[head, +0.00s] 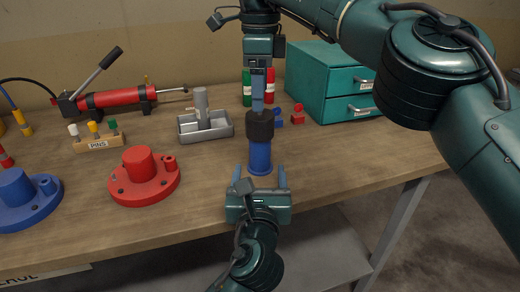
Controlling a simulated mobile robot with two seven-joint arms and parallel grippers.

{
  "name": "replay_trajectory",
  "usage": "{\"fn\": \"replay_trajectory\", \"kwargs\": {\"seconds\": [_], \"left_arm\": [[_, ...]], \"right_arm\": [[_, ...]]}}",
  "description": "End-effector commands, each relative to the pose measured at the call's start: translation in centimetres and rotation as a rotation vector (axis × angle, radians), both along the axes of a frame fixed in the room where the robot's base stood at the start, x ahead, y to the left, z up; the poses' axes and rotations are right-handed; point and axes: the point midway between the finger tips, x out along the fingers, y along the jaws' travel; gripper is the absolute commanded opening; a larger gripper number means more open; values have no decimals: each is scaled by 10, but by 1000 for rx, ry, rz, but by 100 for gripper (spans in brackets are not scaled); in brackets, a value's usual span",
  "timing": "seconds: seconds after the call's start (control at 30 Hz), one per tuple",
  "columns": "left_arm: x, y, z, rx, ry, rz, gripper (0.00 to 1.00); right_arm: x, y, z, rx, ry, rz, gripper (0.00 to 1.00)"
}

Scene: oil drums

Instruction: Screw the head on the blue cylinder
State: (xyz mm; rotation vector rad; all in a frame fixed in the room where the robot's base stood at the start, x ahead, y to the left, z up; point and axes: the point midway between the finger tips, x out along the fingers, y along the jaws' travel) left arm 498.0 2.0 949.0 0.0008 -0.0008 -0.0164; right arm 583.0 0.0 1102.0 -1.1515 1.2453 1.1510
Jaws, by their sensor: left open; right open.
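The blue cylinder (260,158) stands upright on the workbench, near its front edge. A dark, blackish head (260,125) sits on top of it, apparently in line with it; how tightly it is seated cannot be told. My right gripper (258,102) comes down from above, with its blue fingers just over or at the top of the dark head; they show edge-on, as if one. It is open. My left gripper (260,181) is open at the bench's front edge, its two fingers pointing away from me on either side of the cylinder's lower part. Contact cannot be told.
A grey metal tray (187,133) with a grey cylinder stands left of the blue cylinder. A red flanged part (143,184) and a blue flanged part (22,203) lie further left. A teal drawer cabinet (312,88) stands behind right.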

Motion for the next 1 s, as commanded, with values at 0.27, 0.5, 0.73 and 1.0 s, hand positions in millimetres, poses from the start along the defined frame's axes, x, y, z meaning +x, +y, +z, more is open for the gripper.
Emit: {"fn": "replay_trajectory", "kwargs": {"seconds": [0.27, 0.5, 0.73, 1.0], "left_arm": [[56, -1, 1, 0, -1, 1, 68], [94, -2, 1, -1, 0, 0, 68], [108, -2, 0, -1, 1, 0, 68], [109, -2, 0, -1, 1, 0, 68]], "right_arm": [[0, 0, 0, 0, 0, 0, 75], [0, 0, 0, 0, 0, 0, 75], [0, 0, 0, 0, 0, 0, 75], [0, 0, 0, 0, 0, 0, 75]]}}
